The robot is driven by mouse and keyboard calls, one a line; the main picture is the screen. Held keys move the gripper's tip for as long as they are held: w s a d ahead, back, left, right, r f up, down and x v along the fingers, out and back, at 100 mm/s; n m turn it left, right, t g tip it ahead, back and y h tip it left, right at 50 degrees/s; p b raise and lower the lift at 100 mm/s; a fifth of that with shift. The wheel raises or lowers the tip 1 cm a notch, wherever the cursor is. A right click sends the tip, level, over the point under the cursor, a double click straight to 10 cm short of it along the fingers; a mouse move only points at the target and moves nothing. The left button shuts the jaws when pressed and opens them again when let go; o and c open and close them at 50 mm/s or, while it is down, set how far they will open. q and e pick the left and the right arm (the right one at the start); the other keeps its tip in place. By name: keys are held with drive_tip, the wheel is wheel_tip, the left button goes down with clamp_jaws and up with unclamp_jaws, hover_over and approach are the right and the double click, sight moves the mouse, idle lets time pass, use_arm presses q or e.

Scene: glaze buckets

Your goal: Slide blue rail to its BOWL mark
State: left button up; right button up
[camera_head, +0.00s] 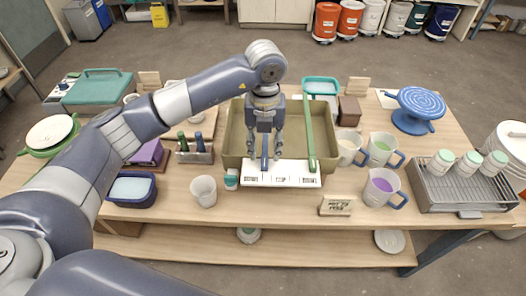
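A blue rail (264,162) lies across the olive tub (236,128), its front end on the white marked strip (267,172). The strip has several small dark labels along its front, too small to read; the blue rail's end is between the left and middle labels. A green rail (309,138) spans the tub to the right, its end near the right label. My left gripper (265,152) points down over the tub, with its fingers apart on either side of the blue rail. Contact with the rail cannot be told. My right gripper is out of view.
Mugs (382,187) stand to the right of the tub, and a small sign (337,205) stands in front. A white cup (204,190) and a bottle rack (195,150) are to the left. A grey drying rack (462,190) holds jars at far right.

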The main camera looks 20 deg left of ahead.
sight(265, 159)
use_arm(q)
wheel_tip(265, 159, down, 3)
drive_tip(key=shift+w+r+p, duration=0.1)
drive_tip(key=shift+w+p, duration=0.05)
drive_tip(key=shift+p, duration=0.2)
drive_tip(key=shift+f, duration=0.8)
clamp_jaws()
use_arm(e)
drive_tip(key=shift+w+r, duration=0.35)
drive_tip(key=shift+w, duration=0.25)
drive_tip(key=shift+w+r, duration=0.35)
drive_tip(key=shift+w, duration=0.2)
